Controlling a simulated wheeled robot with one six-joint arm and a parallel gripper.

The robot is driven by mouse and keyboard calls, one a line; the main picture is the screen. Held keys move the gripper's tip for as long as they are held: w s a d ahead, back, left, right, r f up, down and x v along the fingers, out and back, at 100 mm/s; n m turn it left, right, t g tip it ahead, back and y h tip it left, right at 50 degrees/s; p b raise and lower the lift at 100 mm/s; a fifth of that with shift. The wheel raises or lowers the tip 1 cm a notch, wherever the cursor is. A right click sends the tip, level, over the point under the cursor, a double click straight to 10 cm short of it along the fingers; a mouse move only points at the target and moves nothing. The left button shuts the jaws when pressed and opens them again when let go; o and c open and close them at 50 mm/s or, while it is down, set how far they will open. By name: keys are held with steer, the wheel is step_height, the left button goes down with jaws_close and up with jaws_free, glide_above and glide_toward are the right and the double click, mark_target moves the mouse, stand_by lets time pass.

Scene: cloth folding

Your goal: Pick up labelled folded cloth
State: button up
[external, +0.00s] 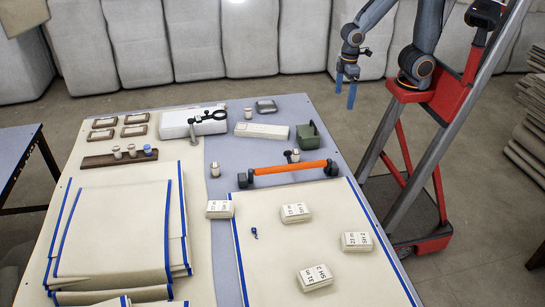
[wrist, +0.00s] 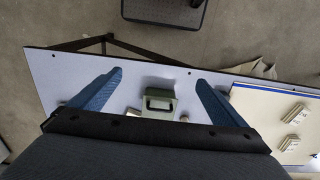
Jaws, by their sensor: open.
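Several small labelled folded cloths lie on a cream sheet with blue edges on the table's right side. One is at the back middle (external: 295,212), one at the right (external: 356,241), one at the front (external: 315,278) and one at the sheet's left edge (external: 219,209). My gripper (external: 347,92) is open and empty, beyond the table's back right corner and apart from the cloths. In the wrist view its two blue fingers (wrist: 158,92) are spread wide. Two labelled cloths show at the right edge there, one upper (wrist: 294,114) and one lower (wrist: 289,144).
An orange bar (external: 290,171) lies across the sheet's back edge. A green box (external: 308,136) stands behind it and also shows between my fingers in the wrist view (wrist: 157,104). Large folded cloths (external: 115,230) fill the table's left side. A small blue item (external: 255,233) lies on the sheet.

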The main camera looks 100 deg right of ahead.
steer(key=w+a+m+y+b, duration=0.3)
steer(key=w+a+m+b, duration=0.25)
steer(key=w+a, duration=0.8)
steer(key=m+g+y+b, duration=0.2)
steer(key=m+y+b, duration=0.85)
steer(key=b, duration=0.35)
glide_above(312, 268)
steer(key=d, duration=0.5)
steer(key=shift+m, duration=0.3)
steer(key=f, duration=1.5)
steer(key=shift+w+f, duration=0.2)
steer(key=shift+w, duration=0.05)
steer(key=shift+a+f, duration=0.1)
steer(key=shift+f, duration=0.2)
steer(key=shift+x, duration=0.9)
steer(key=x, duration=0.5)
steer(key=shift+a+f+b, duration=0.1)
steer(key=shift+a+b, duration=0.25)
